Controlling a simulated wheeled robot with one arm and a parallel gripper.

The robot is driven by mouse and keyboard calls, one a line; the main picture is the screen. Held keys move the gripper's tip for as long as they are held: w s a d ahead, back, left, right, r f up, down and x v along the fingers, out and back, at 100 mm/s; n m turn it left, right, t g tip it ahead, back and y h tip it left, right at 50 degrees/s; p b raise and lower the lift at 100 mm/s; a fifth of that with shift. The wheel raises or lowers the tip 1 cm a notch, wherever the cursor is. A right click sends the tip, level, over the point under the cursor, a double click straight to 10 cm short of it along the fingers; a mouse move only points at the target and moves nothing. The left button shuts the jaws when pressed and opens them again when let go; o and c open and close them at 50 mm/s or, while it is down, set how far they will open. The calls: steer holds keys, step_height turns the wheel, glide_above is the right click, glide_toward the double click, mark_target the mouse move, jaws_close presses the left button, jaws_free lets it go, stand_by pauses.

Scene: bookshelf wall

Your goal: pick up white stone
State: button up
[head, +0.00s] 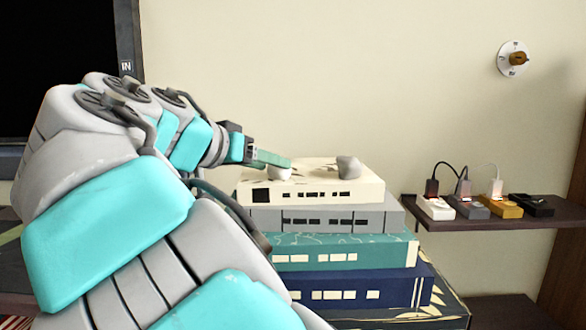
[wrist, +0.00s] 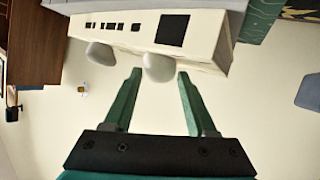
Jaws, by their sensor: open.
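A white stone (head: 279,173) lies on top of a stack of books, near the left end of the cream top book (head: 310,190). In the wrist view the white stone (wrist: 158,67) sits in line with the gap between my fingertips, apparently just beyond or at them. My gripper (head: 285,161) is open and reaches in from the left, close above the white stone; its green fingers also show in the wrist view (wrist: 159,74). I cannot tell whether they touch the stone. A greyer stone (head: 348,167) lies further right on the same book, and in the wrist view (wrist: 100,55) it is left of the fingers.
Grey, teal and dark blue books (head: 340,252) lie under the cream one. A dark shelf (head: 480,222) at right holds several small plugged boxes. A round dial (head: 514,58) is on the wall. A black screen (head: 60,60) stands at left. The space above the books is clear.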

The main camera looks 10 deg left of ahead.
steer(key=shift+x, duration=1.15)
steer(key=shift+c, duration=0.4)
jaws_close()
